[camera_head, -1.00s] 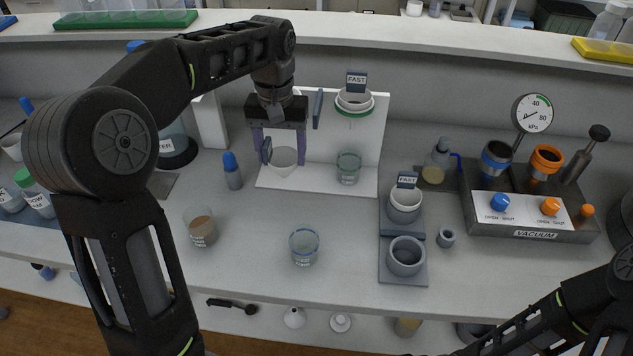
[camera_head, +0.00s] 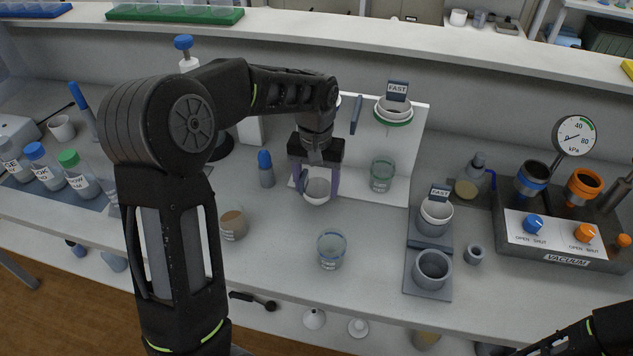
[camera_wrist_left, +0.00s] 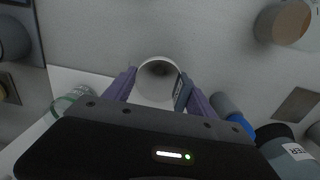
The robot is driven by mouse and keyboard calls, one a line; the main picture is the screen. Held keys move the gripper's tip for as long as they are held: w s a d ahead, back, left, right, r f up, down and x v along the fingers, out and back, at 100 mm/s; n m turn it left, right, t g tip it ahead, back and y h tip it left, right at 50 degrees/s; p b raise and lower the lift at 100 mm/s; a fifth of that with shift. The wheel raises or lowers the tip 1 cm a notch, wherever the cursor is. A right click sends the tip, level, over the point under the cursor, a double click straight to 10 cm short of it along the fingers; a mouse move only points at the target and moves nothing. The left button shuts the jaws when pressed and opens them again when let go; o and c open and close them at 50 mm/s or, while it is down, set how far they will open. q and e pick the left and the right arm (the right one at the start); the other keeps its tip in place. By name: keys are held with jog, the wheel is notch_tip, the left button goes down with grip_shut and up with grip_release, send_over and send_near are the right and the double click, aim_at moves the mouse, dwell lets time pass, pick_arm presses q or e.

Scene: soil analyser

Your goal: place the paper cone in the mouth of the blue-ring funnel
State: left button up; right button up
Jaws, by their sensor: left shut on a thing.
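The white paper cone (camera_head: 317,188) is held by my left gripper (camera_head: 315,178), whose purple fingers are shut on its sides. A dark tag (camera_head: 303,181) stands on the cone's rim. The wrist view also shows the cone (camera_wrist_left: 157,80), mouth toward the camera, between the fingers (camera_wrist_left: 158,88). The cone hangs in front of the white stand (camera_head: 412,140), over its base's front edge. I cannot make out the blue-ring funnel; my left arm covers the stand's left part, where only an edge-on grey tag (camera_head: 356,115) shows. My right gripper is out of view.
A green-ring funnel (camera_head: 394,112) with a FAST tag sits on the stand's right, above a green-marked beaker (camera_head: 382,176). A blue-ringed beaker (camera_head: 331,251) and a brown-filled beaker (camera_head: 233,223) stand in front. A blue-capped bottle (camera_head: 266,170) is left of the cone.

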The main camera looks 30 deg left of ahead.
aim_at(316, 188)
pick_arm(q)
jog(key=shift+f, duration=0.2)
jog(key=o, duration=1.4)
jog(key=shift+r, duration=0.15)
notch_tip(316, 188, up, 12)
jog(key=shift+r, duration=0.1)
